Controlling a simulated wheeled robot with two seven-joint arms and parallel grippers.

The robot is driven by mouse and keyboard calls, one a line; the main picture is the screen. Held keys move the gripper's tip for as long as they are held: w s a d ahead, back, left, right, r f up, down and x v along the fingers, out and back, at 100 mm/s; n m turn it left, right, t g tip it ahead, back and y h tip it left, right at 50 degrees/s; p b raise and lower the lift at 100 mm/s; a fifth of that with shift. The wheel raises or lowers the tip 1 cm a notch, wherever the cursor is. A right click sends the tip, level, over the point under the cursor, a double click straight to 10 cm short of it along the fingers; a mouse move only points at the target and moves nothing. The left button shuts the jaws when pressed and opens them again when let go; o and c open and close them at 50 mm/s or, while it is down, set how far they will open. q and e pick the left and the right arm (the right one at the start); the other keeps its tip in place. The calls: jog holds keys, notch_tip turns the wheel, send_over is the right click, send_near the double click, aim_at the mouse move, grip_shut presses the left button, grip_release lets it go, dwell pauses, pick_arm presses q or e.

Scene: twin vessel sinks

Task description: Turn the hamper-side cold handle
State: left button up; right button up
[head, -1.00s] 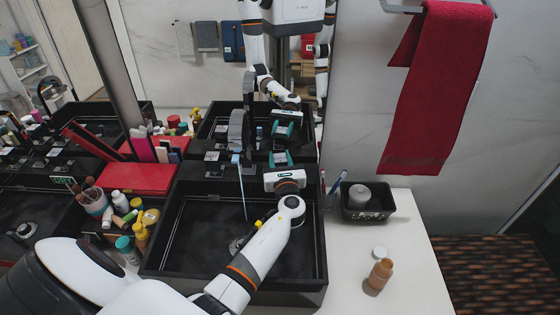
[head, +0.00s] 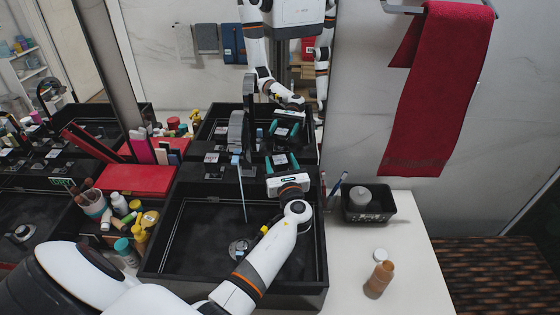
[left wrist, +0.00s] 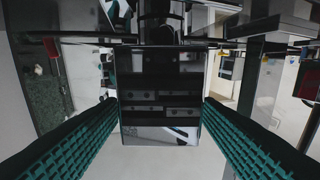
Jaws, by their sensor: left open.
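My left gripper (head: 282,161) reaches over the right sink (head: 190,225) to its back ledge. Its teal fingers are apart beside the dark tap (head: 249,135), on the tap's right. In the left wrist view the open fingers flank a glossy dark square block (left wrist: 160,88), with a gap on both sides. It may be the cold handle on the hamper side, but I cannot tell for sure. In the head view the gripper hides that spot. A small handle with a pale top (head: 213,158) shows left of the tap. My right gripper is not in view.
A black tray (head: 368,215) and an amber bottle (head: 379,279) stand on the white counter to the right. A brown woven surface (head: 500,272) lies beyond. Bottles and a red box (head: 136,180) crowd the left. A mirror stands close behind the tap.

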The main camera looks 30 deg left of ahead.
pick_arm(q)
jog(key=b+v, duration=0.1)
jog(key=v, duration=1)
jog(key=shift+b, duration=0.3)
